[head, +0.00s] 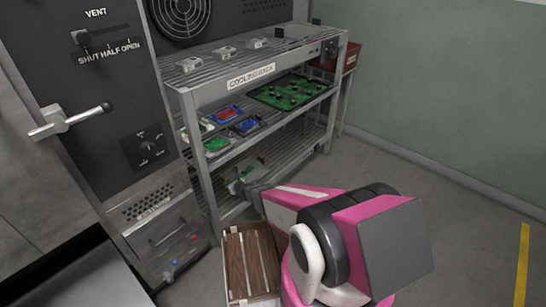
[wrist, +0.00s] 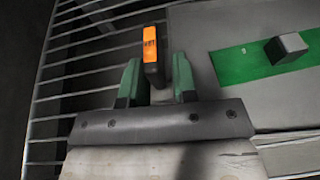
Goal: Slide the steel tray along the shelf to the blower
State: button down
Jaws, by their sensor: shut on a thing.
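In the wrist view my gripper (wrist: 157,80) has its two green fingers on either side of a dark upright tab with an orange face (wrist: 150,45), and it is shut on it. The tab stands at the left edge of a flat grey steel tray (wrist: 222,88); whether it is fixed to the tray is not clear. A green board (wrist: 240,64) with a grey block on it lies on the tray. In the head view my gripper (head: 240,184) is at the rack's lower shelf, and my arm partly hides that area. A round fan grille (head: 181,14), possibly the blower, is behind the rack's top.
The cooling rack (head: 252,75) has slatted shelves; boards, including a large green one (head: 292,92), lie on the middle shelf. A wooden slatted crate (head: 250,262) stands on the floor beside my arm. A red bin (head: 350,58) is behind the rack.

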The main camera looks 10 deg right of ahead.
aim_at(225, 191)
jog(key=shift+s+a, duration=0.6)
jog(key=shift+a, duration=0.2)
jog(key=shift+s+a, duration=0.6)
jog(key=shift+a, duration=0.15)
jog(key=c, duration=0.8)
grip_release()
